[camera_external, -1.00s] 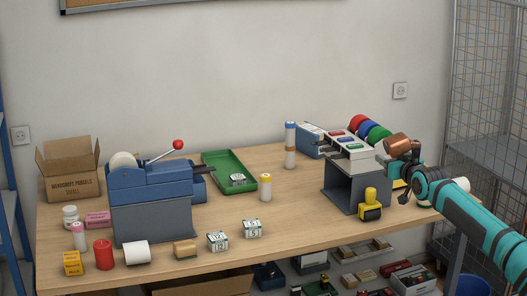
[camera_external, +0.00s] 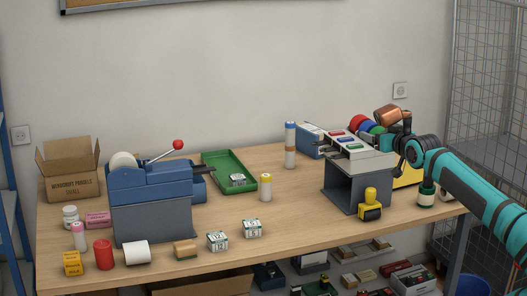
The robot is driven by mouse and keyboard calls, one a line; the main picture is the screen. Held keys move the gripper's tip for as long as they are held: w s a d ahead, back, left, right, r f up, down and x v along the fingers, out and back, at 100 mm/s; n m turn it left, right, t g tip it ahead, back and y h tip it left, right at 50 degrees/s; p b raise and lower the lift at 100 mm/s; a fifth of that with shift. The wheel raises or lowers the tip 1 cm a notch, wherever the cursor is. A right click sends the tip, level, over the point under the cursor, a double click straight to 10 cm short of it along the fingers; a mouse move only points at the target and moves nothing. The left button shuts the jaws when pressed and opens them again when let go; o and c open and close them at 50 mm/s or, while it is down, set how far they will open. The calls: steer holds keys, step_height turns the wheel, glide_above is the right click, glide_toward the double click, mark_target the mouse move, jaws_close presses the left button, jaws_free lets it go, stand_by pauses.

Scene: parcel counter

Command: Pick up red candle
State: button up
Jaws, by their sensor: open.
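The red candle (camera_external: 104,255) is a short, upright red cylinder near the front left of the wooden table (camera_external: 285,215). It stands between a yellow box (camera_external: 72,263) and a white roll (camera_external: 137,253). My gripper (camera_external: 398,142) is at the end of the teal arm at the right, by the grey stand and coloured rolls, far from the candle. It is open; its fingers are small and hard to make out against the dark wrist parts.
A blue dispenser with a red-knobbed lever (camera_external: 150,185) stands behind the candle. Small boxes line the front.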

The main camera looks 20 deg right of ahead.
steer(key=w+a+r+n+g+y, duration=0.25)
steer(key=w+a, duration=0.25)
steer(key=a, duration=0.3)
steer(key=w+a+r+n+g+y, duration=0.1)
steer(key=w+a+r+g, duration=0.15)
steer(key=w+a, duration=0.45)
steer(key=n+g, duration=0.5)
steer(key=g, duration=0.2)
glide_above(103, 253)
steer(key=s+d, duration=0.4)
steer(key=d, duration=0.3)
step_height(103, 253, down, 17)
steer(key=x, duration=1.7)
steer(key=shift+a+f, duration=0.1)
steer(key=shift+a, duration=0.05)
steer(key=shift+c, duration=0.4)
